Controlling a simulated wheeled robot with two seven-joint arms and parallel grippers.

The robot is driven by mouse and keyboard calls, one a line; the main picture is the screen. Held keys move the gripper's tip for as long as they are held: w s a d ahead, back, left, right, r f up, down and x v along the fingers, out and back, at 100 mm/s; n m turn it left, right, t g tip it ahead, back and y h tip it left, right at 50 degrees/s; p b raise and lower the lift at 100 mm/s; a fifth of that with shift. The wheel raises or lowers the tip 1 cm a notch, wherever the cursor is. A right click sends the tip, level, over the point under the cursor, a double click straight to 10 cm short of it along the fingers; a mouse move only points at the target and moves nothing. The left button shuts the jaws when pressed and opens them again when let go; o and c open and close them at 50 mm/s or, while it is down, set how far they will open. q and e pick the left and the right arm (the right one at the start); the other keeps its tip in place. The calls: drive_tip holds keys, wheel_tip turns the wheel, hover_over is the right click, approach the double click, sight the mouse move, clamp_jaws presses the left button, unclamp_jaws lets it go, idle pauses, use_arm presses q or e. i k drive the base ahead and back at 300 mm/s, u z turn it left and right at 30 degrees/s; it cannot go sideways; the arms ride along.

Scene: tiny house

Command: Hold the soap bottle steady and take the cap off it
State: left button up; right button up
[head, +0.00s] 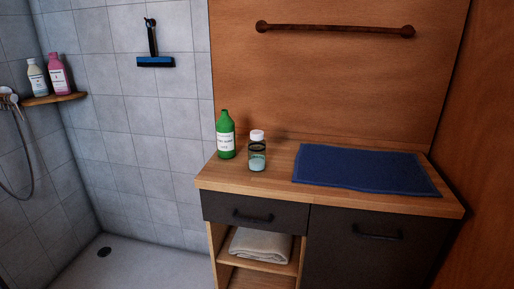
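Two bottles stand upright near the left end of the wooden counter (240,183). The green bottle (226,140) has a white label with print too small to read for sure, and a narrow green top. Beside it on the right and slightly nearer stands a shorter clear bottle (257,161) with a dark band, pale contents and a white cap (257,136) seated on its top. I cannot tell for certain from the labels which one is the soap bottle. Neither of my grippers shows in the head view.
A blue towel (365,170) lies flat on the counter's right. Below are a dark drawer (252,214), a dark cabinet door (372,245) and a shelf with a folded towel (260,245). A tiled shower with a shelf (55,98) of two bottles is at left.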

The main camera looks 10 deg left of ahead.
sight(256, 150)
drive_tip(key=u, duration=1.65)
drive_tip(key=i, duration=0.8)
drive_tip(key=z, duration=1.3)
